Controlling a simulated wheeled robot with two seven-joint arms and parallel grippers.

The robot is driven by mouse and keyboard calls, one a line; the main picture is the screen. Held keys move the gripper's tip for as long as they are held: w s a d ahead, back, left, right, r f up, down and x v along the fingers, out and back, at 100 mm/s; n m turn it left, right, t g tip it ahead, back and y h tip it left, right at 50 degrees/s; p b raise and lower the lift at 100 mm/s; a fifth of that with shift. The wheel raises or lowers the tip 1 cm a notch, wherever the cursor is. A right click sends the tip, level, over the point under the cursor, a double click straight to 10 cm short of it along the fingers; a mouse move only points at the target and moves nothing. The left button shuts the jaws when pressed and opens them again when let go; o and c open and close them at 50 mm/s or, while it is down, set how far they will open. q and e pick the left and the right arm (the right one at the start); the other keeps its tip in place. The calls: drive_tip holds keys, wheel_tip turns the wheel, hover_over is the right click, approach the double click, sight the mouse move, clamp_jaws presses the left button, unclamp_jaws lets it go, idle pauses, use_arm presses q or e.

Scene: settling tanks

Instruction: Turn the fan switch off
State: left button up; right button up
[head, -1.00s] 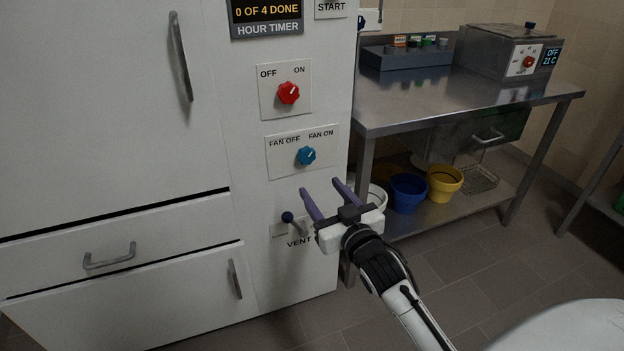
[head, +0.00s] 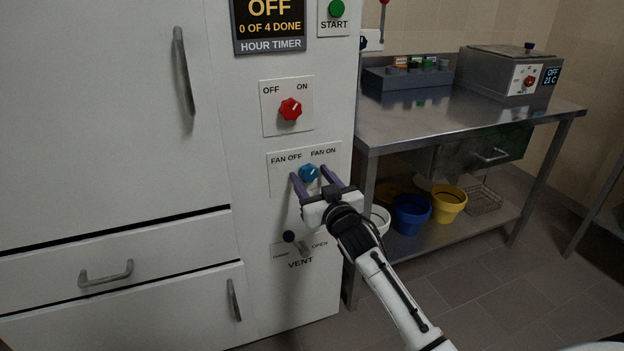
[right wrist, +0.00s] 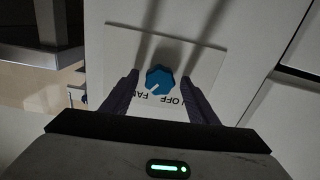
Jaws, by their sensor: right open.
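The fan switch is a blue knob (head: 308,173) on a white plate (head: 276,181), under the labels FAN OFF and FAN ON. In the right wrist view the knob (right wrist: 160,77) shows from close up, and its white mark points toward the FAN ON side. My right gripper (head: 311,174) is open, with one purple finger on each side of the knob. In the right wrist view the fingers (right wrist: 160,82) show gaps to the knob and hold nothing. My left gripper is not in view.
A red OFF/ON knob (head: 291,108) sits just above the fan plate. A vent lever (head: 289,237) is below it. The hour timer (head: 270,26) and green START button (head: 336,9) are higher up. A steel table (head: 440,123) stands to the right.

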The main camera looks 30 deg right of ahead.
drive_tip(key=c, duration=1.1)
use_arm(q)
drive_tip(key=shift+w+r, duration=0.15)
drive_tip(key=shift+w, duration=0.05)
use_arm(e)
drive_tip(key=shift+o, duration=0.3)
